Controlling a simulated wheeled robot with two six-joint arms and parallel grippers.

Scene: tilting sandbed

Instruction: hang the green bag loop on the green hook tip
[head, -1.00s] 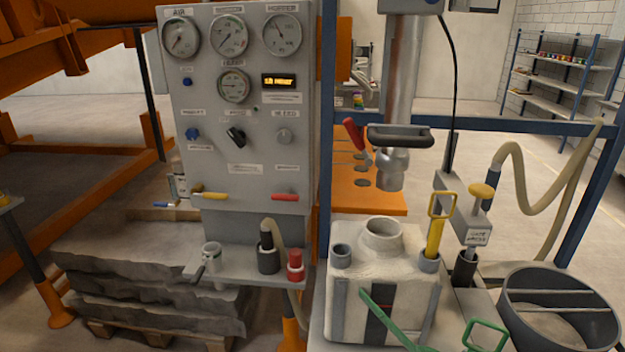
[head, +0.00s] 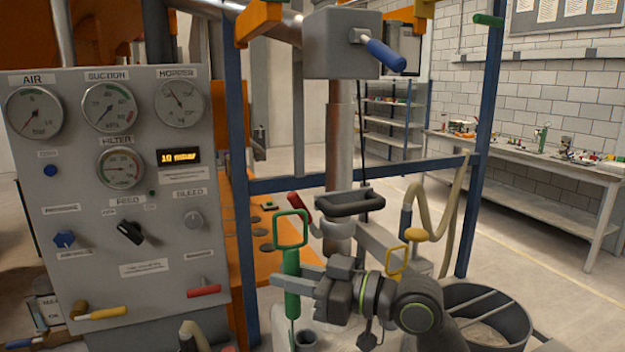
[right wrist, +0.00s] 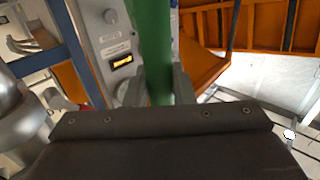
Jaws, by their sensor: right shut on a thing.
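The green bag loop (head: 291,260) stands upright in the head view, a square open ring on top of a thick green stem. My right gripper (head: 293,281) is shut on the stem, below the ring. In the right wrist view the green stem (right wrist: 152,45) rises between the two fingers (right wrist: 158,88); the ring is out of that picture. A green tip (head: 488,19) sticks out at the upper right, by the blue post, and I take it for the green hook tip. It is well above and to the right of the loop, clearly apart. My left gripper is not in view.
The gauge panel (head: 120,200) stands close on the left. A grey box with a blue handle (head: 386,54), a dark bar handle (head: 350,203) and a yellow loop (head: 397,262) lie around the way. A blue post (head: 482,140) and a round tub (head: 490,318) are at right.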

